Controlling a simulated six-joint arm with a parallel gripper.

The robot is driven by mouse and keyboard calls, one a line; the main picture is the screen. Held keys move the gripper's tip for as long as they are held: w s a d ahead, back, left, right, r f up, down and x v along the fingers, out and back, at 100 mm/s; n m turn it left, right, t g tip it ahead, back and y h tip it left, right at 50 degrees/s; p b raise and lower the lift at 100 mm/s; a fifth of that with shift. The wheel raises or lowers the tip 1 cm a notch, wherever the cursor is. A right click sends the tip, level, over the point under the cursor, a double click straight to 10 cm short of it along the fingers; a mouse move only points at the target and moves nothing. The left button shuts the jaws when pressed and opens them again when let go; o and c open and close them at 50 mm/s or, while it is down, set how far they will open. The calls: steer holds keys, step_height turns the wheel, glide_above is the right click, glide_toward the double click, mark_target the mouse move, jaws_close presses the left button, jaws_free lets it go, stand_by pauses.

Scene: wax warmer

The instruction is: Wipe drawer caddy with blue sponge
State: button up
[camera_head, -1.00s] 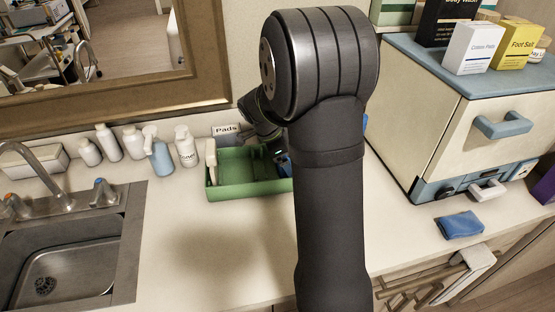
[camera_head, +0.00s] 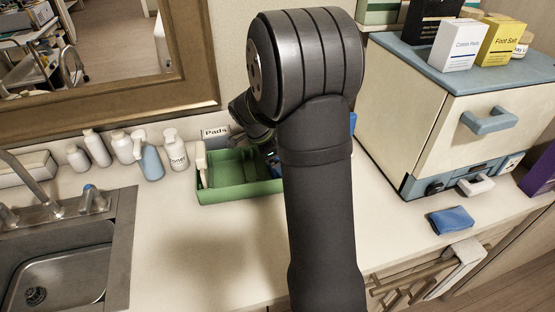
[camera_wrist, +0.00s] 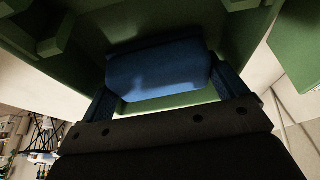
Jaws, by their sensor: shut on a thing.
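The green caddy (camera_head: 240,191) is an open tray on the counter, left of my arm in the head view. Its green walls also fill much of the wrist view (camera_wrist: 66,62). My gripper (camera_wrist: 162,82) is shut on the blue sponge (camera_wrist: 158,68), with one finger at each side of it. The sponge is inside the caddy or just over it; I cannot tell whether it touches the floor or a wall. In the head view my arm hides most of the gripper and the caddy's right end.
A white brush-like item (camera_head: 201,163) stands at the caddy's left end. White bottles (camera_head: 173,150) and a blue pump bottle (camera_head: 150,160) line the wall, left of the caddy. A sink (camera_head: 65,265) is at left. A cream cabinet (camera_head: 430,115) and folded blue cloth (camera_head: 452,220) are at right.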

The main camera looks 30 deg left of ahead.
steer(key=shift+f, duration=0.2)
stand_by(0.4)
steer(key=shift+w+d, duration=1.4)
steer(key=shift+d, duration=0.3)
steer(key=shift+c, duration=0.3)
steer(key=shift+s+a, duration=0.1)
steer(key=shift+s+a, duration=1.3)
steer(key=shift+a, duration=0.25)
